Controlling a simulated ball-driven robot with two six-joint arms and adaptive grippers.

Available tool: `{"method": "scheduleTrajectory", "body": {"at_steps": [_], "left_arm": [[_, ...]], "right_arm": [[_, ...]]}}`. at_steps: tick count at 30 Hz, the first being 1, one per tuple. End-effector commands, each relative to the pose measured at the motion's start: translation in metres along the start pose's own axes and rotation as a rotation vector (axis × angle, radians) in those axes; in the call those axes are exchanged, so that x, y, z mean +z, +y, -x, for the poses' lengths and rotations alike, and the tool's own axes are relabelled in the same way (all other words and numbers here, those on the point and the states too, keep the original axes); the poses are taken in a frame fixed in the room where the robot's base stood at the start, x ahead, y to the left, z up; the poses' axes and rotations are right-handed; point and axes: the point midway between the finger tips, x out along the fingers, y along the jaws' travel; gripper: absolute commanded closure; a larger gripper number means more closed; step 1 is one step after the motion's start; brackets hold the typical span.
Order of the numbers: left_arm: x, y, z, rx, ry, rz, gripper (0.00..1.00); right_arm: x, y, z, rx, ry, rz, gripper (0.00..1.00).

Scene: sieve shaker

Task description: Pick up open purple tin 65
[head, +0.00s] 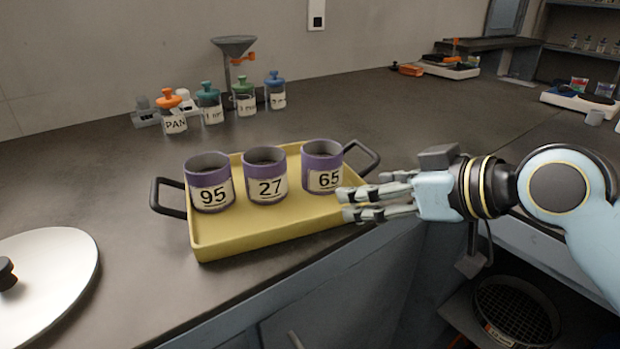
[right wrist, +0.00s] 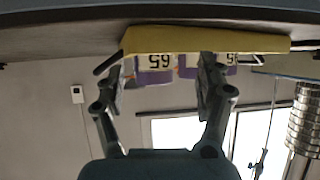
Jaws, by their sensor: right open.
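Purple tin 65 (head: 322,167) stands upright and open-topped at the right end of a yellow tray (head: 262,228). Purple tin 27 (head: 265,175) and purple tin 95 (head: 209,182) stand to its left on the same tray. My right gripper (head: 362,195) is open and empty, just to the right of tin 65 at the tray's right side. In the right wrist view, which is upside down, tin 65 (right wrist: 153,76) appears ahead between the spread fingers (right wrist: 160,82). A finger partly hides another tin beside it. My left gripper is in neither view.
The tray's dark handles stick out left (head: 167,197) and right (head: 364,158). A white round lid (head: 50,285) lies at the front left. Several labelled jars (head: 210,105) and a funnel stand (head: 234,47) are behind.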

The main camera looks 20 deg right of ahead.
Motion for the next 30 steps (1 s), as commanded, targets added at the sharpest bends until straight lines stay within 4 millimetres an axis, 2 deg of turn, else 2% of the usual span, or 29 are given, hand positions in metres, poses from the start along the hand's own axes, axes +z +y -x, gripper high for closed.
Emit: {"method": "scheduleTrajectory", "body": {"at_steps": [3,6,12,19,24,30], "left_arm": [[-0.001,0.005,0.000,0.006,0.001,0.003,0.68],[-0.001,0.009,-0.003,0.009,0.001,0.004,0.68],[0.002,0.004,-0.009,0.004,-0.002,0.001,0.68],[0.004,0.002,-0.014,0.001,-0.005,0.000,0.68],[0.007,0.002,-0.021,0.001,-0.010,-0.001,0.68],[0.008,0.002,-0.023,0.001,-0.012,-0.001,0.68]], "right_arm": [[-0.024,0.007,-0.006,-0.008,0.078,0.013,0.28],[-0.030,0.009,-0.019,-0.010,0.099,0.010,0.28],[-0.032,0.008,-0.052,-0.010,0.098,0.010,0.28],[-0.033,0.009,-0.072,-0.011,0.095,0.011,0.28],[-0.034,0.011,-0.100,-0.011,0.094,0.010,0.28],[-0.036,0.011,-0.114,-0.010,0.093,0.013,0.28]]}}
